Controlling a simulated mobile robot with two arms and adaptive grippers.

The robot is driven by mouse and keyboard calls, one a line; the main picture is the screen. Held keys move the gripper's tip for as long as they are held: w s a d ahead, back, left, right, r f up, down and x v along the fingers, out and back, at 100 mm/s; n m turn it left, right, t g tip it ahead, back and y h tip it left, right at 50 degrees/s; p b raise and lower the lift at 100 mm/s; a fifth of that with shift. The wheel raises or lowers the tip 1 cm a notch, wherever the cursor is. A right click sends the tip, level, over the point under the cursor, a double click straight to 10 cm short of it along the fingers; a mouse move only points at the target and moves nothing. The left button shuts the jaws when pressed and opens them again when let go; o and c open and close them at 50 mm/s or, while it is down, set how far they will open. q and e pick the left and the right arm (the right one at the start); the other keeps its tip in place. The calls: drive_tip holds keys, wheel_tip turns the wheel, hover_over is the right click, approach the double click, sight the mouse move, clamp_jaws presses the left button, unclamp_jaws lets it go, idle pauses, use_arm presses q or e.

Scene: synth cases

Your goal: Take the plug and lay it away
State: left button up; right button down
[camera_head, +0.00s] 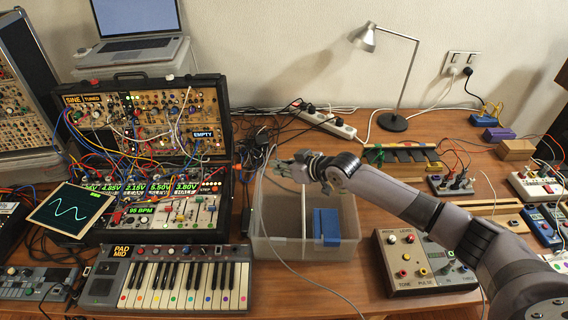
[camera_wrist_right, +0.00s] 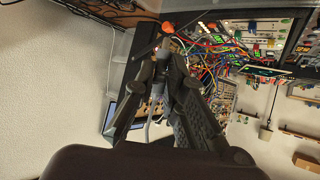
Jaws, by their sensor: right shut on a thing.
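My right gripper (camera_head: 283,167) is above the back left part of a clear plastic bin (camera_head: 305,251). In the right wrist view the gripper (camera_wrist_right: 168,52) is shut on the plug (camera_wrist_right: 157,91), a small grey piece mostly hidden between the fingers. A grey cable (camera_wrist_right: 149,130) hangs by the fingers; in the head view a thin cable (camera_head: 283,258) runs down across the bin's front. The bin has a divider, and a blue block (camera_head: 327,227) stands in its right compartment. The left compartment looks empty. My left gripper is not in view.
A modular synth case (camera_head: 150,110) with many patch cables stands left of the bin. A keyboard (camera_head: 180,284) is in front of it. A power strip (camera_head: 326,122) and lamp (camera_head: 393,122) are behind.

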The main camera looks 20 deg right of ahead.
drive_tip(key=f+b, duration=0.2)
drive_tip(key=d+f+b, duration=0.1)
drive_tip(key=f+b, duration=0.1)
drive_tip(key=f, duration=0.1)
drive_tip(key=shift+w+f, duration=0.2)
drive_tip(key=shift+f, duration=0.15)
drive_tip(key=c, duration=1.6)
unclamp_jaws()
drive_tip(key=shift+o, duration=0.2)
drive_tip(key=shift+d, duration=0.1)
drive_tip(key=v, duration=1.2)
